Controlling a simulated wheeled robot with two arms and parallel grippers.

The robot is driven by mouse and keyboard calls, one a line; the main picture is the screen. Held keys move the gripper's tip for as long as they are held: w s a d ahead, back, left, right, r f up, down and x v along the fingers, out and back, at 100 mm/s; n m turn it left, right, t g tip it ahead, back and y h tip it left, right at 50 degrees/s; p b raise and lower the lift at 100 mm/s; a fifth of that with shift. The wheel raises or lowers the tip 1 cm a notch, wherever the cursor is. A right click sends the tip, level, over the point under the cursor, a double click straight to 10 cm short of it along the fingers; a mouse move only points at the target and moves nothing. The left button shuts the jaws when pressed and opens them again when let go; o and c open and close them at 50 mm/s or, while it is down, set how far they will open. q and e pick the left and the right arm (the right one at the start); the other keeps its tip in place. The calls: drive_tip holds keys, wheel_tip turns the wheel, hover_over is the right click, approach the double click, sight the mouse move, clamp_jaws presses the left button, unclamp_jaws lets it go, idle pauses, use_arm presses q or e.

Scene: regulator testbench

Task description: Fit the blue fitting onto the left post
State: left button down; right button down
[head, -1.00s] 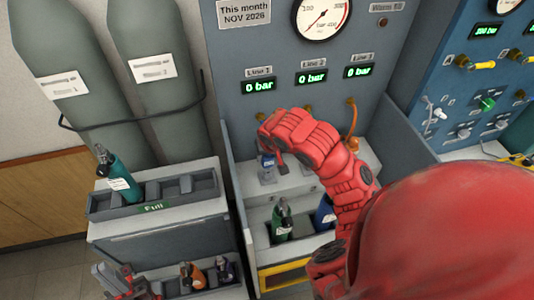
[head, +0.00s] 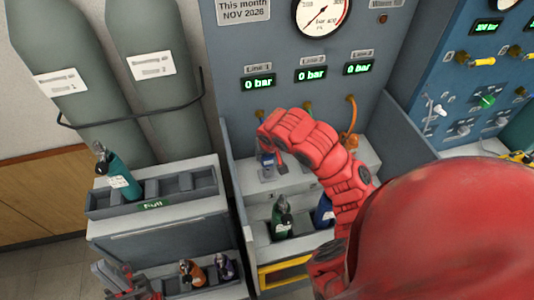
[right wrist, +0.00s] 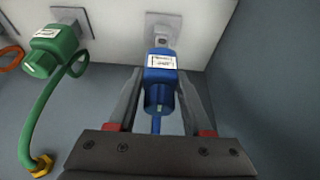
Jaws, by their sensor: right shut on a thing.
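The blue fitting (right wrist: 160,72), with a white label and a blue hose, sits between the two fingers of my right gripper (right wrist: 160,100) in the right wrist view. My right gripper is shut on it. In the head view a bit of the blue fitting (head: 267,159) shows beside my red right arm. The left post (right wrist: 162,38) stands on a square grey plate just beyond the fitting. The fitting's far end is at or very close to the post; I cannot tell whether it is seated. My left gripper (head: 126,280) is low at the left of the head view, its jaws unclear.
A green fitting (right wrist: 52,48) sits on the neighbouring plate, and an orange ring (right wrist: 9,58) shows further left. A grey panel wall (right wrist: 265,85) is close on the right. Small bottles stand in the rack (head: 185,205) and in the bench recess (head: 300,240).

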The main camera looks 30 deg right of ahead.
drive_tip(key=shift+f+b, duration=1)
drive_tip(key=shift+f, duration=0.95)
idle(0.9)
drive_tip(key=shift+c, duration=1.2)
unclamp_jaws()
drive_tip(key=p+v, duration=0.3)
drive_tip(key=v, duration=1.4)
drive_tip(key=shift+s+r+p, duration=0.15)
drive_tip(key=shift+r+p, duration=0.05)
drive_tip(key=shift+p, duration=0.2)
